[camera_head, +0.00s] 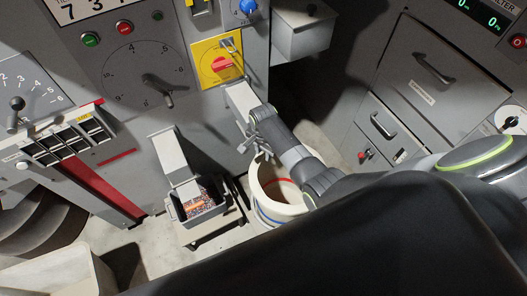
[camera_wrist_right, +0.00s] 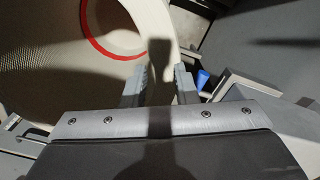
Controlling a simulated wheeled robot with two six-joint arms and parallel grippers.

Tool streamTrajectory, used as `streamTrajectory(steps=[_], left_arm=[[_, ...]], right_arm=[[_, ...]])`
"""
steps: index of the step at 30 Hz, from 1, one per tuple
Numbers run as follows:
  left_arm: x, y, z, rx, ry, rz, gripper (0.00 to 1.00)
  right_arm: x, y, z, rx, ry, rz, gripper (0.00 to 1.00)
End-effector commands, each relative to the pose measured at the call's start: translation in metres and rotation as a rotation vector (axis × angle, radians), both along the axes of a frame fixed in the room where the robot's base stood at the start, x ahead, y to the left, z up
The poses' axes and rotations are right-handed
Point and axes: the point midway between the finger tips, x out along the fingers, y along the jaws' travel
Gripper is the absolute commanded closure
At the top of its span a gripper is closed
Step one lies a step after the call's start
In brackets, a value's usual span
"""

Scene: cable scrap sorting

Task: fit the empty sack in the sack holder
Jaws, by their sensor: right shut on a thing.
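The off-white sack (camera_head: 262,202), with a blue band and a red band, stands open-mouthed below the grey chute (camera_head: 240,101) in the head view. My right gripper (camera_head: 262,148) is at its upper rim, just under the chute. In the right wrist view, my right gripper (camera_wrist_right: 160,86) is shut on the rim of the sack (camera_wrist_right: 55,40), whose pale wall and a red ring fill the upper left. The fingers hide part of the rim. I cannot make out the sack holder apart from the chute, nor whether the sack is seated in it. My left gripper is not in view.
Left of the sack, a second chute (camera_head: 171,153) ends above a small grey bin (camera_head: 182,216) holding copper-coloured scraps. A pale open bin (camera_head: 50,276) stands at lower left. A grey control cabinet with dials rises behind. Grey drawers (camera_head: 377,128) stand at right.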

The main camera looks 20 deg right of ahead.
Motion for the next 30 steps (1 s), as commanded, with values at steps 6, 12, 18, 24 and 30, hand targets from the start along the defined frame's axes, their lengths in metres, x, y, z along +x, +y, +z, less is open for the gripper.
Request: streamTrajectory(steps=[6, 12, 18, 24, 30], left_arm=[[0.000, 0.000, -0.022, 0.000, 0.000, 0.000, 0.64], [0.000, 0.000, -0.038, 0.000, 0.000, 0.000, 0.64], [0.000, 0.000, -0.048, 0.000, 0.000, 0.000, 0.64], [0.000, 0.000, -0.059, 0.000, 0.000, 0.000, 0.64], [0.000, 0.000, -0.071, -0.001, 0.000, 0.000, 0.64]], right_arm=[[0.000, 0.000, -0.020, 0.000, 0.000, 0.000, 1.00], [0.000, 0.000, -0.035, 0.000, 0.001, 0.000, 1.00], [0.000, 0.000, -0.050, 0.000, 0.001, 0.000, 1.00], [0.000, 0.000, -0.066, 0.000, 0.001, 0.000, 1.00], [0.000, 0.000, -0.082, 0.000, 0.000, 0.000, 1.00]])
